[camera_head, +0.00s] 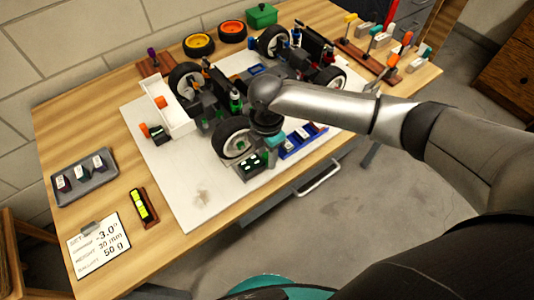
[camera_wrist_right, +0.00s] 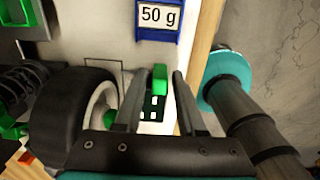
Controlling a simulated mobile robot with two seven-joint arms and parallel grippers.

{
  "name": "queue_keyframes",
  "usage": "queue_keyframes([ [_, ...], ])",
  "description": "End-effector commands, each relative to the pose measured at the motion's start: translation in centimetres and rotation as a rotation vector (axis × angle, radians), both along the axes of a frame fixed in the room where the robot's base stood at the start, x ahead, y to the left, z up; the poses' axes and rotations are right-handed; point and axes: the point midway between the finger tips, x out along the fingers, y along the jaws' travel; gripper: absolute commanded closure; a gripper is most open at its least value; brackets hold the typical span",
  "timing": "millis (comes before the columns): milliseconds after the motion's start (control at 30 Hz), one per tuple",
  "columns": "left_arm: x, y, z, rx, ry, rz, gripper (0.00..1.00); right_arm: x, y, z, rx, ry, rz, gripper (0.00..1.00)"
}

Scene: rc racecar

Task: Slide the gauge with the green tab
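The gauge (camera_head: 251,164) is a small dark block with pale marks on the white board, close to the racecar's near wheel (camera_head: 233,140). In the right wrist view its green tab (camera_wrist_right: 160,80) stands between my two fingers, and the dark body (camera_wrist_right: 153,108) with white squares shows below it. My right gripper (camera_wrist_right: 160,75) is open around the tab, with a small gap on each side. In the head view my right gripper (camera_head: 267,130) is above the gauge, its fingers mostly hidden by my own arm. My left gripper is not in view.
The wheel (camera_wrist_right: 82,115) is close to my left finger in the right wrist view. A blue block labelled 50 g (camera_wrist_right: 158,18) lies beyond the tab. The wooden table edge (camera_wrist_right: 205,45) is to the right. A settings card (camera_head: 98,244) and yellow level (camera_head: 140,205) lie at the left.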

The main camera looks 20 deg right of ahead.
Motion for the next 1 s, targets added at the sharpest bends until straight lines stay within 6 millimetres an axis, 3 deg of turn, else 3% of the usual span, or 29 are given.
queue_keyframes([
  [33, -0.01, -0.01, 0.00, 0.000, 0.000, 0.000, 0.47, 0.00, 0.01, 0.01, 0.000, 0.000, 0.000, 0.68],
  [333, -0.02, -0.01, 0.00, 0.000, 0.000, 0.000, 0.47, 0.00, 0.00, 0.02, 0.000, 0.000, 0.000, 1.00],
  [1000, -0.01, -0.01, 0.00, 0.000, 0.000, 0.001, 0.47, 0.02, -0.02, 0.04, 0.000, 0.000, 0.000, 1.00],
])
